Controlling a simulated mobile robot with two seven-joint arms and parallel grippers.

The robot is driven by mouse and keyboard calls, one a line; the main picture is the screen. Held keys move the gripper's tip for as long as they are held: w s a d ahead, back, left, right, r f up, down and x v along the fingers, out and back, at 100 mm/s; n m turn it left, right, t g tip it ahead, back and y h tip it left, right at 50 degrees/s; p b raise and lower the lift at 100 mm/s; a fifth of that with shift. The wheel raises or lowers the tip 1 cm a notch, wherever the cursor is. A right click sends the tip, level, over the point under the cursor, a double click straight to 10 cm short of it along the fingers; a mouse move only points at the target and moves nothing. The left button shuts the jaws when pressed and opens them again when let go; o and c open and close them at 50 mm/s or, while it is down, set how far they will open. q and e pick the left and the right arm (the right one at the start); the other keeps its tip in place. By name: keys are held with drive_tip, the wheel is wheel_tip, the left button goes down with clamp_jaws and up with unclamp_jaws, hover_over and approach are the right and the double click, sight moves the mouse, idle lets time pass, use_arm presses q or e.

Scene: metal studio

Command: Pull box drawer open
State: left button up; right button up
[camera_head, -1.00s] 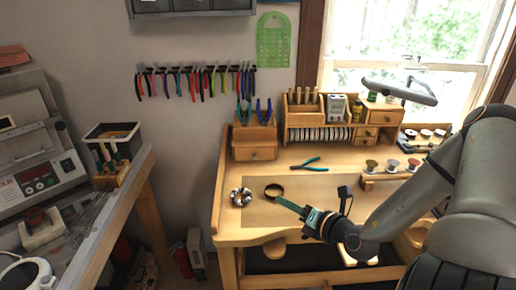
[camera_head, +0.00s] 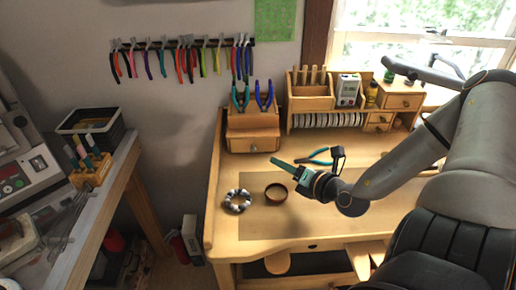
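A small wooden box (camera_head: 262,123) stands at the back left of the workbench and holds pliers upright in its top. Its drawer (camera_head: 240,144) has a round knob (camera_head: 254,149) on the front and looks closed. My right gripper (camera_head: 275,161) reaches in from the right, its fingertips a little in front of and to the right of the knob, apart from it as far as I can see. The fingers are seen edge-on, so their opening is hidden. My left gripper is out of view.
On the workbench (camera_head: 225,225) lie teal-handled pliers (camera_head: 320,157), a dark ring (camera_head: 276,193) and a beaded ring (camera_head: 237,200). A wooden organizer (camera_head: 311,104) and small drawers (camera_head: 404,102) stand at the back. A grey side table (camera_head: 117,168) is at the left.

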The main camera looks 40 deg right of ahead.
sight(255, 150)
drive_tip(key=x, duration=0.3)
drive_tip(key=shift+w+f, duration=0.15)
drive_tip(key=b+x, duration=0.5)
drive_tip(key=shift+w+d+f+b, duration=0.1)
drive_tip(key=shift+w+f+b, duration=0.15)
drive_tip(key=shift+b, duration=0.15)
drive_tip(key=shift+w+d+r, duration=0.1)
drive_tip(key=shift+w+r, duration=0.1)
drive_tip(key=shift+w, duration=0.1)
drive_tip(key=shift+w+d+f, duration=0.15)
drive_tip(key=shift+w, duration=0.3)
drive_tip(key=shift+w+f, duration=0.15)
drive_tip(key=shift+w, duration=0.3)
clamp_jaws()
